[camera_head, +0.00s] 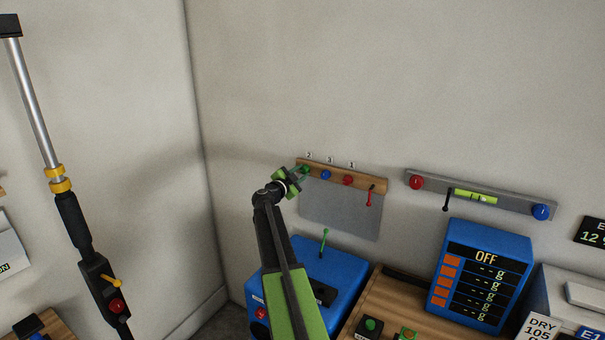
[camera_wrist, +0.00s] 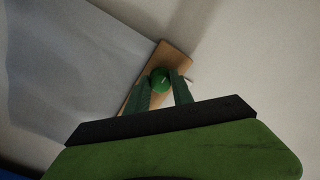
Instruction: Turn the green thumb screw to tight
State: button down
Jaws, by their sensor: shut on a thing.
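The green thumb screw (camera_head: 305,169) is at the left end of a wooden rail on the wall. In the wrist view the round green screw (camera_wrist: 160,80) sits between my two fingertips, with a small pale mark on its face. My gripper (camera_head: 291,180) reaches up to it from below in the head view. In the wrist view my gripper (camera_wrist: 162,84) is shut on the screw, one finger on each side. The wooden rail (camera_head: 378,184) also carries a blue knob (camera_head: 326,175) and a red knob (camera_head: 348,180). How tight the screw is cannot be told.
A grey sheet (camera_head: 340,213) hangs below the rail, with a red lever (camera_head: 369,196) at the right. A grey rail (camera_head: 500,200) with knobs is farther right. A blue machine (camera_head: 335,262) and blue display box (camera_head: 480,268) stand below.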

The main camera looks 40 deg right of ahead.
jog(key=shift+w+a, duration=0.1)
jog(key=shift+w, duration=0.15)
jog(key=c, duration=1.1)
grip_release()
jog(key=shift+s, duration=0.1)
jog(key=shift+a, duration=0.1)
jog(key=v, duration=1.7)
jog(key=shift+a+f, duration=0.1)
jog(key=shift+a, duration=0.05)
